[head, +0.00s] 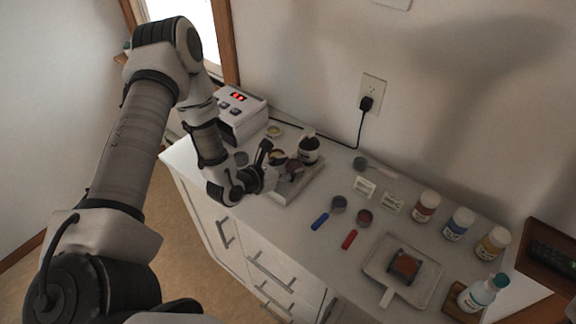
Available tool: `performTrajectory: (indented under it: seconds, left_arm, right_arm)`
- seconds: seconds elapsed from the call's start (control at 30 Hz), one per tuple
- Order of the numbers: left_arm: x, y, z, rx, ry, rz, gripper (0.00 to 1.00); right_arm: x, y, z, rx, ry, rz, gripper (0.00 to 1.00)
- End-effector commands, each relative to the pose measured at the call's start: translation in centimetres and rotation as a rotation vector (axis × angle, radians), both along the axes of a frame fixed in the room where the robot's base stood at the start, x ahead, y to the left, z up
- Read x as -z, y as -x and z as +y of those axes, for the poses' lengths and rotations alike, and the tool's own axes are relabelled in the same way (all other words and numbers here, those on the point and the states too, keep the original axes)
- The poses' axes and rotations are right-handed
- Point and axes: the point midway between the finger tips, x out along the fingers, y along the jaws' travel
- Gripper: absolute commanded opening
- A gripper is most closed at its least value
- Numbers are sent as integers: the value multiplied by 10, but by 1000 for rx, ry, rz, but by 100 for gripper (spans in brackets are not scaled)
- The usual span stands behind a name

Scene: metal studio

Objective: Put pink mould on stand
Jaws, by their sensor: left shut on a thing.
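My left gripper (269,168) reaches in from the left over the back left part of the counter. It is shut on a small dusky pink mould (294,169), partly hidden by the fingers. The mould is over a pale, low, flat stand (297,190); I cannot tell whether it touches the stand or hangs just above it. My right gripper is not in view.
A dark bottle (309,151) and a small round pot (278,156) are close behind the gripper. A white device with a red display (240,112) stands at the back left. Scoops, labelled jars (426,206) and a tray (376,273) lie to the right.

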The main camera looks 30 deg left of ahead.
Motion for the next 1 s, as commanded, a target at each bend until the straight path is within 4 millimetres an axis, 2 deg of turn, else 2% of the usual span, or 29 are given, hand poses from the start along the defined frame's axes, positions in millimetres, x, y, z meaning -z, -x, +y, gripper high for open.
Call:
performTrajectory:
  seconds: [0.23,0.27,0.3,0.6,0.7,0.83,1.0]
  left_arm:
    - [6,0,0,0,0,0,30]
    - [4,0,0,0,0,0,63]
    - [4,0,0,0,0,0,77]
    - [3,0,0,0,0,1,77]
    - [-4,0,0,0,0,1,77]
    - [-7,19,6,-7,3,3,77]
    - [-25,56,14,-9,8,1,77]
  right_arm:
    - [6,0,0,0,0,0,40]
    - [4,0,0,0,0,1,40]
    - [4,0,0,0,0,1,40]
    - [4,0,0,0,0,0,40]
    - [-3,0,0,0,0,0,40]
    - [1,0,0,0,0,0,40]
    - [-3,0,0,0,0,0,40]
